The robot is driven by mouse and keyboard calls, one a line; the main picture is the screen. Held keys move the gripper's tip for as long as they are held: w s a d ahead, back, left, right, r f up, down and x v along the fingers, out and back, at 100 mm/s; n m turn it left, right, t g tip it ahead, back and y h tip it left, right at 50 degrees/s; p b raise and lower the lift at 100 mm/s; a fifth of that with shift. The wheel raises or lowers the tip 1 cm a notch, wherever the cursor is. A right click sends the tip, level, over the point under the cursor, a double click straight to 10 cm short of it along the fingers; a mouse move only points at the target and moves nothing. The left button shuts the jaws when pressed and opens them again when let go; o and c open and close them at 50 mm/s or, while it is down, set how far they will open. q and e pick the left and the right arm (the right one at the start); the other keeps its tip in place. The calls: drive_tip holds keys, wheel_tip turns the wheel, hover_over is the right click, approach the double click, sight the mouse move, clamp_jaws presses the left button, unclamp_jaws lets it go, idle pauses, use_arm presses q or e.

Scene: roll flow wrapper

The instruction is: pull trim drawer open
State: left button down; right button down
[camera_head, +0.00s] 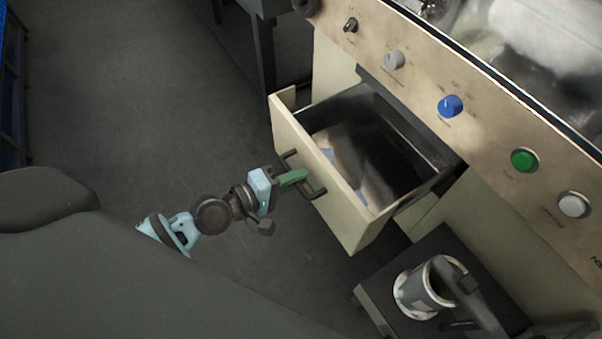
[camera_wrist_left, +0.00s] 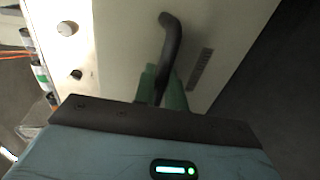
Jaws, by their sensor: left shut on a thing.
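The trim drawer (camera_head: 330,190) stands pulled out from the cream machine front in the head view. Its inside shows dark walls and some pale and bluish scraps at the bottom. A dark bar handle (camera_head: 312,190) is on its front. My left gripper (camera_head: 298,177), with green fingers, is shut on that handle. In the left wrist view the green fingers (camera_wrist_left: 162,90) are on either side of the dark curved handle (camera_wrist_left: 172,40), against the cream drawer front (camera_wrist_left: 125,45). My right gripper does not show in the head view.
Above the drawer is a control panel with a blue knob (camera_head: 451,105), a green button (camera_head: 524,160) and a grey knob (camera_head: 393,60). A white and grey can-like container (camera_head: 413,293) stands on a low dark stand at lower right. Grey floor (camera_head: 150,90) is clear at left.

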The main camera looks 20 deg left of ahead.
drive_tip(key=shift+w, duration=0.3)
use_arm(q)
drive_tip(key=c, duration=1.5)
unclamp_jaws()
drive_tip(key=shift+c, duration=0.2)
drive_tip(key=shift+s+a, duration=0.1)
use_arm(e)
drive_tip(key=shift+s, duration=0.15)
use_arm(q)
drive_tip(key=v, duration=0.7)
drive_tip(key=shift+s, duration=0.25)
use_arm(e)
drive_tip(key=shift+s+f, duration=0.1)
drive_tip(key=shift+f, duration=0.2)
use_arm(q)
drive_tip(key=shift+a+r, duration=0.1)
drive_tip(key=shift+a, duration=0.05)
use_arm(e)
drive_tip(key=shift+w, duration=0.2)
